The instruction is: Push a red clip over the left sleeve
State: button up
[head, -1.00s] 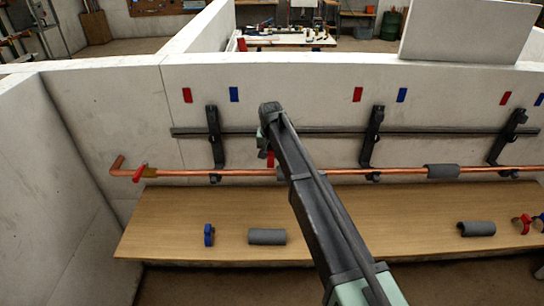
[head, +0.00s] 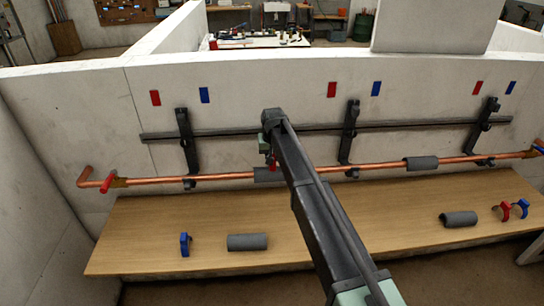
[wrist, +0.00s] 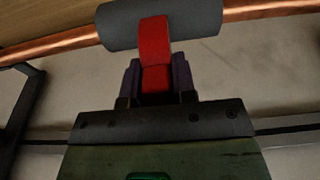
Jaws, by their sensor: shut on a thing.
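The left sleeve (head: 265,175) is a grey tube around the copper pipe, partly hidden by my arm in the head view. It also shows at the top of the wrist view (wrist: 115,27). My gripper (wrist: 157,82) is shut on a red clip (wrist: 154,42). The clip's far end overlaps the middle of the sleeve in the wrist view; I cannot tell whether it touches or grips it. In the head view the held clip (head: 274,165) is a small red patch at the sleeve's upper edge.
Another grey sleeve (head: 421,163) is on the pipe at right. Dark brackets (head: 186,140) stand along the wall.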

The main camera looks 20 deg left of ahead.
notch_tip(320, 180, down, 5)
jog(key=b, duration=0.3)
jog(key=shift+r+b, duration=0.15)
jog(key=shift+b, duration=0.2)
jog(key=shift+s+d+r, duration=0.1)
jog(key=shift+s+d, duration=0.1)
jog(key=shift+s, duration=0.1)
jog(key=shift+w+a+r, duration=0.1)
jog(key=shift+w+a, duration=0.05)
jog(key=shift+w, duration=0.2)
